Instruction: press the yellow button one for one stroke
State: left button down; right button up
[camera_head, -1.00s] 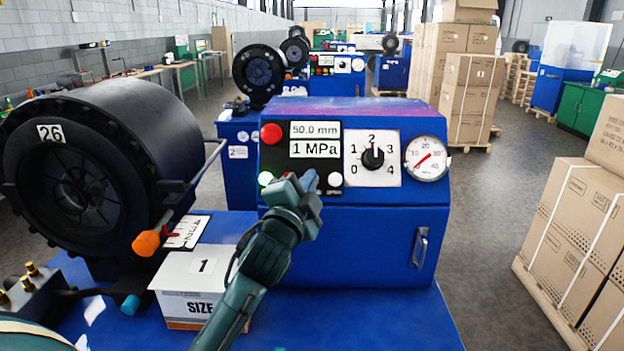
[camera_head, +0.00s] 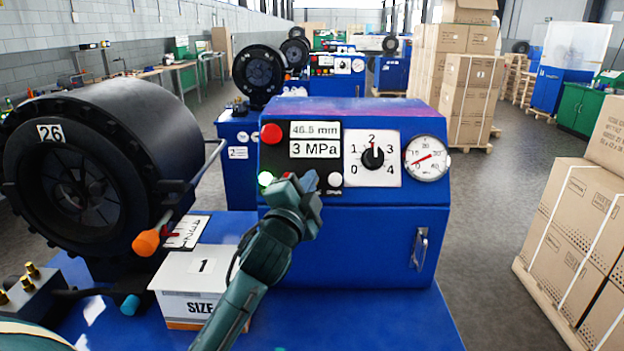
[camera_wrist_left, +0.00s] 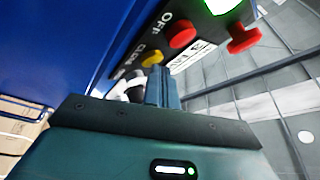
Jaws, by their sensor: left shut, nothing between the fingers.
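The yellow button (camera_wrist_left: 152,60) is on the control panel in the left wrist view, right by my fingertips and partly covered by them. I cannot tell for sure whether they touch it. In the head view it is hidden behind my left gripper (camera_head: 309,181). My left gripper is shut and empty, its tips up against the lower panel; its fingers (camera_wrist_left: 161,86) also show in the wrist view. The panel display (camera_head: 315,140) reads 46.5 mm and 3 MPa. My right gripper is not in view.
A red knob (camera_head: 271,133), a white button (camera_head: 335,179), a dial (camera_head: 372,157) and a gauge (camera_head: 426,158) are on the panel. A red button (camera_wrist_left: 182,38) is close beside the yellow one. The black crimper head (camera_head: 150,150) and a white box (camera_head: 195,284) are at left.

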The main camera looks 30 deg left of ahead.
pick_arm(q)
jog(key=shift+s+d+r+p, duration=0.3)
jog(key=shift+s+r+p, duration=0.15)
jog(key=shift+s+p, duration=0.2)
jog(key=s+r, duration=0.1)
jog(key=s+d+p, duration=0.1)
jog(key=s+r+p, duration=0.1)
jog(key=shift+s+d+r, duration=0.35)
jog(key=shift+s+d, duration=0.05)
dwell(0.8)
